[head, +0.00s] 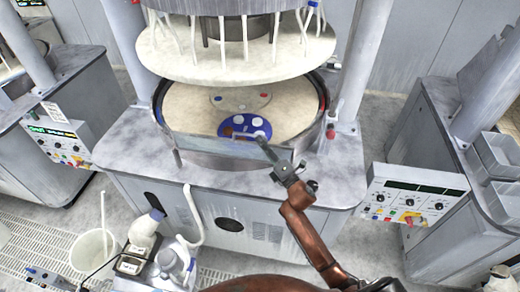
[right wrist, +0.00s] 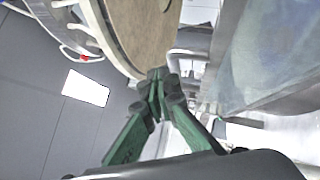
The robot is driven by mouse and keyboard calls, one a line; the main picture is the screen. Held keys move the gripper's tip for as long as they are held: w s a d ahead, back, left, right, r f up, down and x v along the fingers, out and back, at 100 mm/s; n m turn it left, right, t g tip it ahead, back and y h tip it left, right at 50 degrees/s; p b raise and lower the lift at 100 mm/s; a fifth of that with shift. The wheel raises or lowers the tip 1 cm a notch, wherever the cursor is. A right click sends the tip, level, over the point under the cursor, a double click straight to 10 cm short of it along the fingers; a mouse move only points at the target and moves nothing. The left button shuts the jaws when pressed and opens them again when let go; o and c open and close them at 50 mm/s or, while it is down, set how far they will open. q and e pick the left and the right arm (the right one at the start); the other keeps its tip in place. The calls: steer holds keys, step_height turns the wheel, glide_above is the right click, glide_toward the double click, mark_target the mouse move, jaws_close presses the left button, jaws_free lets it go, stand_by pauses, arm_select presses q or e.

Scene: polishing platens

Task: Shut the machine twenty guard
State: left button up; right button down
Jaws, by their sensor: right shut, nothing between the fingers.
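The middle machine (head: 210,225) has a round tan platen inside a grey rim. A low, bluish see-through guard panel (head: 215,150) stands along the front of that rim. A pale bluish panel (right wrist: 270,50), which looks like the guard, fills the upper right of the right wrist view. My right gripper (head: 262,142) is at the guard's right part, over the front of the platen; I cannot tell whether it touches. In the right wrist view its green fingers (right wrist: 157,78) are together and empty. No number twenty is readable. My left gripper is out of view.
A raised cream disc (head: 235,55) with hanging white tubes is above the platen. A blue carrier (head: 243,127) with white discs lies on the platen. A control panel (head: 413,198) is at right. A bucket (head: 92,248) and bottles (head: 145,228) are at front left.

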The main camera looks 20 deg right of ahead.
steer(key=shift+w+d+r, duration=0.1)
steer(key=shift+w+d, duration=0.1)
steer(key=shift+w, duration=0.1)
stand_by(0.4)
